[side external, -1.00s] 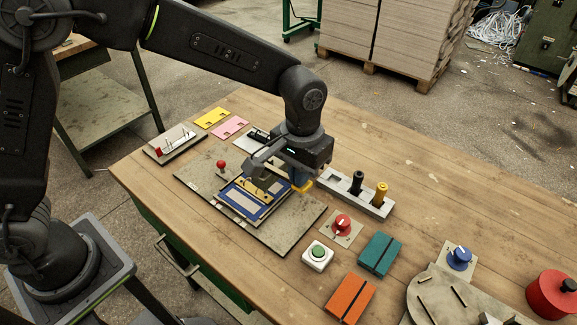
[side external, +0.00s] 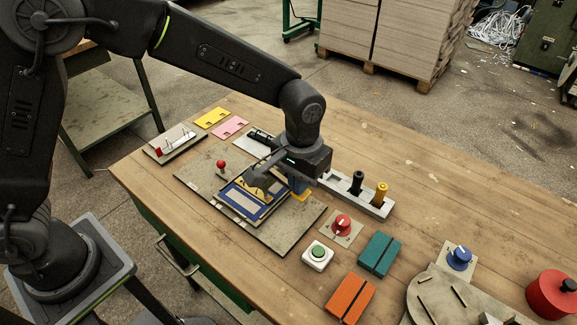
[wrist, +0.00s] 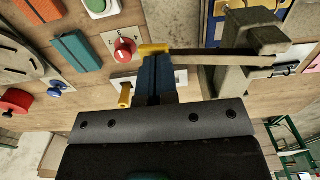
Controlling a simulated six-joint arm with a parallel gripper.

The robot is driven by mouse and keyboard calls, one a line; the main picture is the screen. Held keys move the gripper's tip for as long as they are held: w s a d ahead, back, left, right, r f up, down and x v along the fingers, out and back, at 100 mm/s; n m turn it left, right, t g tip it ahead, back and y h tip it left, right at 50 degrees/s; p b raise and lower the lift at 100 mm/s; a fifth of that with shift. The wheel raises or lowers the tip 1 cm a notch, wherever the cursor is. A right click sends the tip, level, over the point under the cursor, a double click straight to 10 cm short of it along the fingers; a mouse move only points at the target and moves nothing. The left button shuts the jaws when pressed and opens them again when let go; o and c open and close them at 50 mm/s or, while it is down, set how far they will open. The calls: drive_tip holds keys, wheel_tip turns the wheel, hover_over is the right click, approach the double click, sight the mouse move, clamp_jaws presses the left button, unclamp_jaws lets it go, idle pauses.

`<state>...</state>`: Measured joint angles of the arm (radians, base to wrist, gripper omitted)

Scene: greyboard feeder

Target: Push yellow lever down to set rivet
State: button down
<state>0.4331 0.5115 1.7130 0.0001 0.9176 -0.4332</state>
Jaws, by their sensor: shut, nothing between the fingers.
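The yellow lever end (side external: 301,196) shows just under my gripper in the side view. In the wrist view, the yellow lever end (wrist: 154,48) lies at the tips of my gripper (wrist: 156,58), whose blue fingers are closed together and appear to touch it. A brown lever arm (wrist: 215,56) runs from it to the grey press body (wrist: 255,45). In the side view, my gripper (side external: 298,187) is beside the press head (side external: 258,180), which sits over a blue-framed plate (side external: 236,205). The rivet cannot be made out.
A red-knobbed post (side external: 221,166) stands left of the press. A grey holder (side external: 338,183) with a black and a yellow peg stands to the right. A red dial (side external: 342,223), green button (side external: 318,253), and teal block (side external: 379,254) are nearer the front right.

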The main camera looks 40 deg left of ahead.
wheel_tip(320, 180, up, 10)
idle(0.8)
drive_tip(key=s+a+r+t, duration=0.2)
drive_tip(key=s+a+r, duration=0.25)
drive_tip(key=a, duration=0.25)
drive_tip(key=s+a+t, duration=0.3)
drive_tip(key=s+a, duration=0.8)
drive_tip(key=s, duration=0.3)
drive_tip(key=shift+a+r+t, duration=0.3)
idle(0.4)
